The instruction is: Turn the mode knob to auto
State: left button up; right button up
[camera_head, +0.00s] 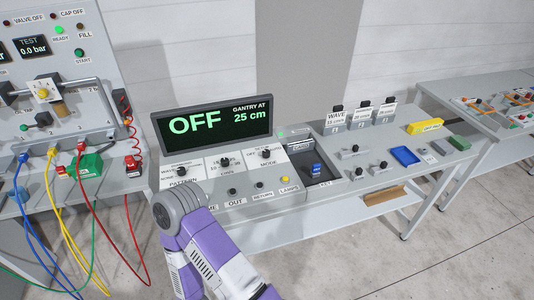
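The mode knob (266,154) is a small dark knob on a white label plate marked MODE, at the right of a row of three on the grey control console. Labels beside it are too small to read surely; its pointing direction cannot be made out. The display (212,122) above reads OFF in large green letters, with "GANTRY AT 25 cm". A purple and white arm of mine (205,257) rises in front of the console, its grey joint near the pattern knob. No gripper fingers show in the head view.
The pattern knob (182,171) and a middle knob (225,162) sit left of the mode knob. Buttons line the console front, including a yellow one (284,180). A tray with a blue piece (317,169) lies right. Coloured cables hang from the left panel.

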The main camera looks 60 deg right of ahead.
aim_at(266, 154)
jog(key=k, duration=0.9)
jog(key=z, duration=1.15)
jog(key=i, duration=0.45)
